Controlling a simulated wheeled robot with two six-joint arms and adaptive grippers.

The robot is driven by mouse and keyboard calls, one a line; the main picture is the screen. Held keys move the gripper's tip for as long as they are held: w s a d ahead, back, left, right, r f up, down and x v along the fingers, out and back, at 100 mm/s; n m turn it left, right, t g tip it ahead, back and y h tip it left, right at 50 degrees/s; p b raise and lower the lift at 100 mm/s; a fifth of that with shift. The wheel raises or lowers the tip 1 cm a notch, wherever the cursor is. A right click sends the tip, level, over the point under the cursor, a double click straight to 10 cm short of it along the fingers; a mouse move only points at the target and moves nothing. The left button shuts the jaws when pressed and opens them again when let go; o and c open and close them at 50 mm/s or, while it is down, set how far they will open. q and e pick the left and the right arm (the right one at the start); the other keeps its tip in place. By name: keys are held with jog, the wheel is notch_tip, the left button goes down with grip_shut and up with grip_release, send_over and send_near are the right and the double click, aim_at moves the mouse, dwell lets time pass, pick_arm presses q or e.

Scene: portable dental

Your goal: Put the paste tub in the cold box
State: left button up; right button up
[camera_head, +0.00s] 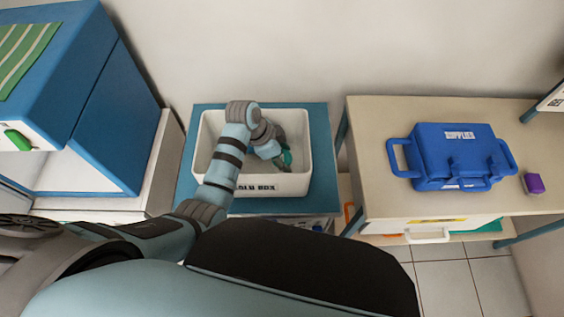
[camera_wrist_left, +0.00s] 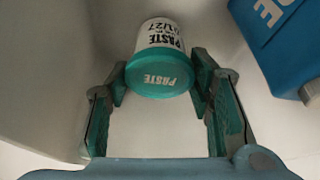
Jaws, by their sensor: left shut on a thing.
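The cold box (camera_head: 292,187) is an open white bin with a dark label on its front, standing on a blue-topped stand. My left gripper (camera_head: 284,160) reaches down inside it, towards its right side. In the left wrist view my left gripper (camera_wrist_left: 159,82) is shut on the paste tub (camera_wrist_left: 160,38), a white tub with a green lid marked PASTE. The lid faces the camera. White walls surround the tub; I cannot tell whether it touches the floor. In the head view I cannot make out the tub. My right gripper is not in view.
A blue block with white letters (camera_wrist_left: 280,35) lies right of the tub in the wrist view. A blue supplies case (camera_head: 452,160) and a small purple-topped item (camera_head: 534,184) are on the right table (camera_head: 380,125). A blue cabinet (camera_head: 120,120) stands left.

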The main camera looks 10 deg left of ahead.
pick_arm(q)
notch_tip(320, 180, down, 3)
jog(key=shift+d+r, duration=0.1)
jog(key=shift+r, duration=0.05)
jog(key=shift+s+r, duration=0.1)
jog(key=shift+s, duration=0.1)
jog(key=o, duration=1.3)
jog(key=shift+w, duration=0.1)
jog(key=shift+c, duration=0.2)
jog(key=shift+r, duration=0.3)
jog(key=p+v, duration=0.2)
jog(key=v, duration=0.9)
jog(key=shift+a+r, duration=0.25)
